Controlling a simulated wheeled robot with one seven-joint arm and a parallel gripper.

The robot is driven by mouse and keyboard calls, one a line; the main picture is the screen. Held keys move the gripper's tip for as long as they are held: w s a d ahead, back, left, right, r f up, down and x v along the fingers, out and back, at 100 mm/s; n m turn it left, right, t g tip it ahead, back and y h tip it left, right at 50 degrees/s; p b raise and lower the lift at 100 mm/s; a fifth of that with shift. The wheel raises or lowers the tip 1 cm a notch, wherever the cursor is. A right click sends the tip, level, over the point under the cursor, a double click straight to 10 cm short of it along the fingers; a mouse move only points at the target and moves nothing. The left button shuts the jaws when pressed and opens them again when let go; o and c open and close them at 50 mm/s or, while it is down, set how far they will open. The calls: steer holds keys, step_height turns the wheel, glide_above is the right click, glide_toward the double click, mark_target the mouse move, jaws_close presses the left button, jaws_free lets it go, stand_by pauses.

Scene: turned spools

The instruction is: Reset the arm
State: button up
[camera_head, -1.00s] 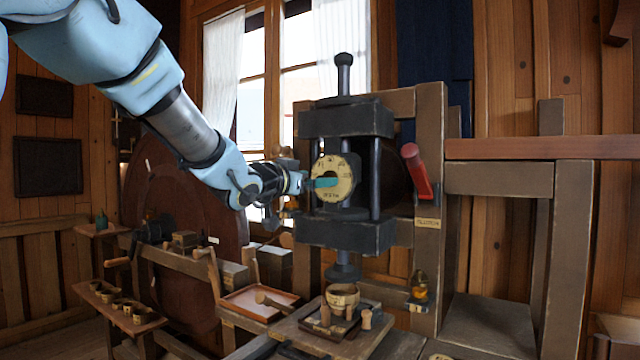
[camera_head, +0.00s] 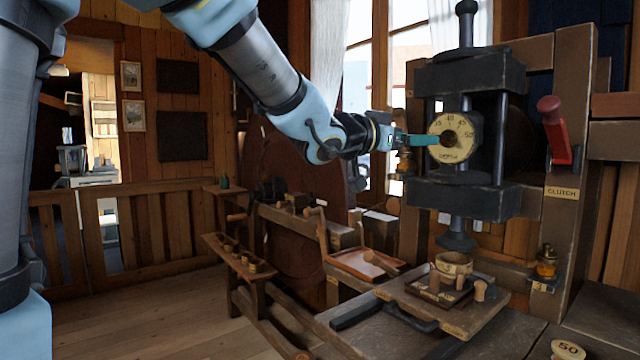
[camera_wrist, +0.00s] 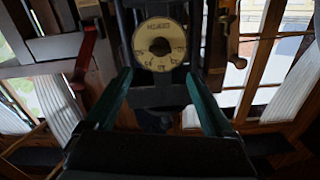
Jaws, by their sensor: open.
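My gripper (camera_head: 410,139) is stretched out in front of the black press in the head view, its teal fingers overlapping the left edge of the round cream dial (camera_head: 455,139). In the wrist view my gripper (camera_wrist: 163,92) shows two teal fingers spread wide with nothing between them. The dial (camera_wrist: 160,22) appears there upside down, beyond the fingertips and apart from them. The dial is marked DEPTH and has a dark centre.
The black press (camera_head: 468,75) stands on a wooden frame with a red clutch lever (camera_head: 553,128) at right. Below it, a board (camera_head: 470,315) carries a wooden bowl (camera_head: 454,263) and small pegs. A narrow shelf (camera_head: 222,247) holds several cups. Open floor (camera_head: 150,310) lies at lower left.

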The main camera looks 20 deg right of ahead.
steer(key=w+a+f+n+t+y, duration=0.5)
steer(key=w+a+f+n+y, duration=0.15)
steer(key=w+a+f, duration=0.55)
steer(key=w+a+f+n+y, duration=0.1)
steer(key=a+f+n+y, duration=0.15)
steer(key=a+f, duration=0.4)
steer(key=w+a+f+n+y, duration=0.1)
steer(key=w+a+f+y, duration=0.15)
steer(key=a, duration=0.65)
steer(key=s+a+f+n+g+y, duration=0.2)
steer(key=s+a+f+n+g, duration=0.1)
steer(key=s+a+f, duration=0.4)
steer(key=s+a+f+n+g+y, duration=0.2)
steer(key=s+a+f+g, duration=0.3)
steer(key=a, duration=0.8)
steer(key=s+f+y, duration=0.1)
steer(key=s+f, duration=0.1)
steer(key=s, duration=0.1)
steer(key=shift+a+n+y, duration=0.35)
steer(key=shift+n, duration=0.05)
